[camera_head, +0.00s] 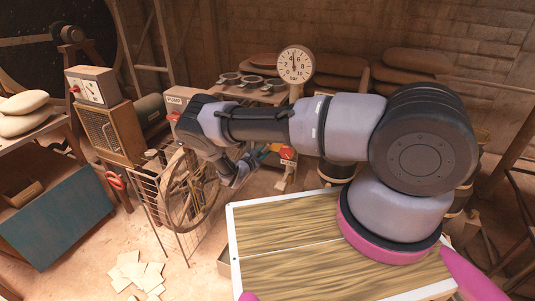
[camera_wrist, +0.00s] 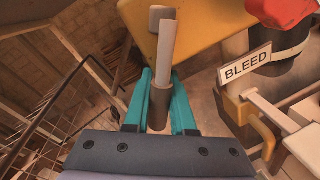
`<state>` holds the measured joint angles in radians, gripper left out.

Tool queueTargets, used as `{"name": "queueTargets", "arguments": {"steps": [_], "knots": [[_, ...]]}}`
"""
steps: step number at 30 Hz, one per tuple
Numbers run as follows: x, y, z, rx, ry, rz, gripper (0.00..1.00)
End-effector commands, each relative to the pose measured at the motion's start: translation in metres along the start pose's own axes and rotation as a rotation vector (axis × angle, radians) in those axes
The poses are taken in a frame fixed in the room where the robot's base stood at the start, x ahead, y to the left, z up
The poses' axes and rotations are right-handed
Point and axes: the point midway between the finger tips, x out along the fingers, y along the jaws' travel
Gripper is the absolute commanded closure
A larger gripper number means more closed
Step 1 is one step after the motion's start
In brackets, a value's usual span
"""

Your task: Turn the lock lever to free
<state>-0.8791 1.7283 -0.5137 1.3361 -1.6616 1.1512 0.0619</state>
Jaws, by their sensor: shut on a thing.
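In the wrist view, the lock lever (camera_wrist: 166,45) is a pale grey bar with a darker grey-brown grip (camera_wrist: 158,108) at its near end. The bar runs up from the grip to a small grey block in front of a yellow plate (camera_wrist: 200,22). My gripper (camera_wrist: 162,80) has its teal fingers on both sides of the grip and is shut on it. In the head view, my gripper (camera_head: 262,157) is beyond the handwheel, left of a red knob. The lever cannot be made out there. No marking for free or locked is readable.
A red knob (camera_wrist: 282,10) with a BLEED sign (camera_wrist: 245,66) stands close right of my gripper. A wire rack (camera_wrist: 35,125) is at the left. In the head view, a spoked handwheel (camera_head: 188,190) and a pressure gauge (camera_head: 295,64) stand near my arm.

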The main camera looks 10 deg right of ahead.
Motion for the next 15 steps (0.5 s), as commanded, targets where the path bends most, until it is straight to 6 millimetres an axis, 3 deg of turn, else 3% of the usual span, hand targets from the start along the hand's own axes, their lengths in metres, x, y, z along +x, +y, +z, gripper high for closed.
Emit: {"name": "queueTargets", "arguments": {"steps": [15], "knots": [[-0.007, 0.027, 0.004, 0.481, 0.097, 0.0, 1.0]]}}
